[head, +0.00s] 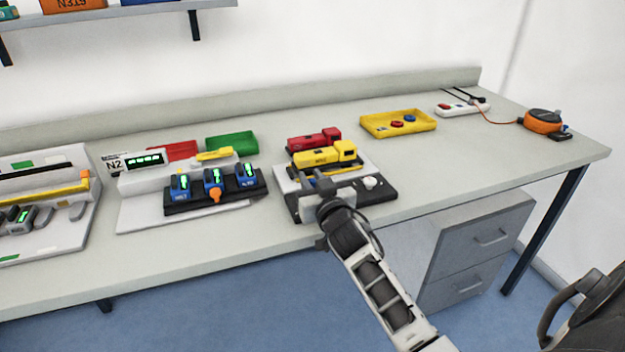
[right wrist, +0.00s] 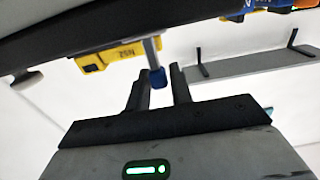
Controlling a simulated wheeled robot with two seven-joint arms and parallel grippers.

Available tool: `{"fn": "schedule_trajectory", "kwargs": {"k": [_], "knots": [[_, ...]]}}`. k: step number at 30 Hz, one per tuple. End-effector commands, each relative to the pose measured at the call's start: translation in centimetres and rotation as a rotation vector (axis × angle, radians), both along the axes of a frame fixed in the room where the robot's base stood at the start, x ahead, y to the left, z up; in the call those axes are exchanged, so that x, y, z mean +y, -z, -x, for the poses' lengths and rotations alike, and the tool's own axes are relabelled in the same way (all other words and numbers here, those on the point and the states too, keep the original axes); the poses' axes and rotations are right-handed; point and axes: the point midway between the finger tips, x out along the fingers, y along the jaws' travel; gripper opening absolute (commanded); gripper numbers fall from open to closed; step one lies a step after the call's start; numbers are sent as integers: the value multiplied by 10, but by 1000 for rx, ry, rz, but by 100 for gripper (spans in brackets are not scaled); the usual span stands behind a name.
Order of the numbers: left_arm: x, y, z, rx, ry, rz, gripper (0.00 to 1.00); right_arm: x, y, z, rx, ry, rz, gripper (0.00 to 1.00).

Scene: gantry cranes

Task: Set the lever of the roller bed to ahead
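The unit I take for the roller bed (head: 377,192) is a dark and light base near the bench's front edge, with a red block (head: 313,139) and a yellow block (head: 320,157) behind it. My right gripper (head: 318,183) is over its front left part and hides some of it. In the right wrist view, a grey lever with a blue tip (right wrist: 157,78) shows between the two dark fingers, which are apart. I cannot tell whether either finger touches it. The lever is hidden in the head view.
A white round knob (head: 371,182) is right of my gripper. A yellow tray (head: 425,131) and an orange tape reel (head: 543,121) lie further right. Bench space between is clear.

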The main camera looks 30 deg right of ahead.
Motion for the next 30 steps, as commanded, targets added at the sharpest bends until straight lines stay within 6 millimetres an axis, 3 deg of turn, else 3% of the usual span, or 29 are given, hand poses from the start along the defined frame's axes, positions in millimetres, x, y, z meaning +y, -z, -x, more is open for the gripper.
{"fn": "schedule_trajectory", "kwargs": {"k": [1, 2, 8, 14, 20, 30], "knots": [[0, 0, 1, 1, -1, 1, 36, 0, 0, 0, 0, 0, 0, 8], [0, 0, 1, 1, -1, 1, 36, 0, 0, 0, 0, 0, 0, 0], [0, -2, 2, 2, 0, 2, 36, -1, 0, 1, -4, 1, -21, 0], [1, -14, 3, 4, -1, -3, 36, -13, -1, 4, -51, 2, -231, 0], [4, -10, 6, 19, -3, -13, 36, -22, 4, 6, -97, 1, -414, 0], [5, -11, -1, 2, -6, -14, 36, -24, 7, 6, -104, 1, -443, 0]]}}
